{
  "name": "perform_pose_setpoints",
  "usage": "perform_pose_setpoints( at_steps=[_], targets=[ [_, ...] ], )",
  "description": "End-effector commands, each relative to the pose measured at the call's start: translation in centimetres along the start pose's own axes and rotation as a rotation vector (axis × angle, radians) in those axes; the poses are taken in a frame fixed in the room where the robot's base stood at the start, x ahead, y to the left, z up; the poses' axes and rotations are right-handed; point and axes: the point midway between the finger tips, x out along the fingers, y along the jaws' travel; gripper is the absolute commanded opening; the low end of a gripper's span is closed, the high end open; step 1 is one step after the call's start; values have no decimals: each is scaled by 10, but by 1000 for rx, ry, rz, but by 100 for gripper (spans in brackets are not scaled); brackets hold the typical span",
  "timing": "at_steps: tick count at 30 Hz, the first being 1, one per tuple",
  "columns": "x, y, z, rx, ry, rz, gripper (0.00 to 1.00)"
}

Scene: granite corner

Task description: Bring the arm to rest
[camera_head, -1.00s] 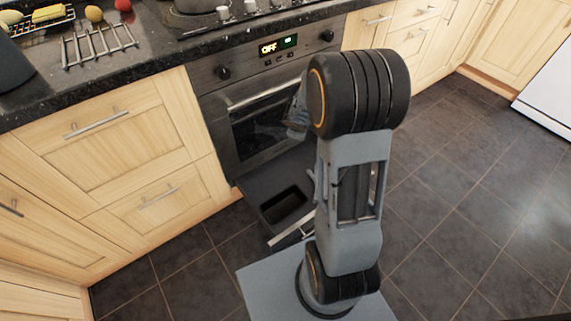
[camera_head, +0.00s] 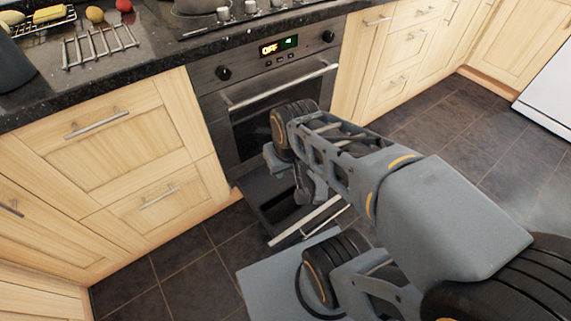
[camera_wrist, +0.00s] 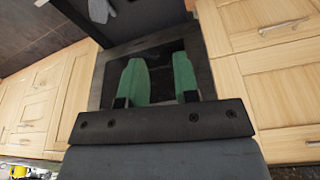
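My arm reaches from the lower right of the head view towards the oven, bent, with its wrist in front of the oven door. My gripper (camera_wrist: 158,62) shows in the wrist view as two green fingers standing apart with nothing between them. It is open and points at a dark, framed opening. In the head view the wrist end hangs over the pulled-out drawer (camera_head: 255,190) below the oven. My arm hides part of that drawer, and the fingers are hard to make out there.
The oven (camera_head: 262,90) is shut, with a bar handle (camera_head: 280,86). The drawer's pale front edge (camera_head: 306,221) juts out near my base. A rack (camera_head: 100,45) lies on the granite counter (camera_head: 165,50). Tiled floor (camera_head: 480,150) is clear at right.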

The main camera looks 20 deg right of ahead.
Motion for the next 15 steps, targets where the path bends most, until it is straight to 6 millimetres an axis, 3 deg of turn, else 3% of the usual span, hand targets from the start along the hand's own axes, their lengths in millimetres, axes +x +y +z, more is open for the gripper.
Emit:
perform_pose_setpoints(
  at_steps=[8, 15],
  targets=[
    [-10, 0, -4, 1, 3, 0, 28],
    [-55, 0, -18, 10, 12, -9, 28]
  ],
)
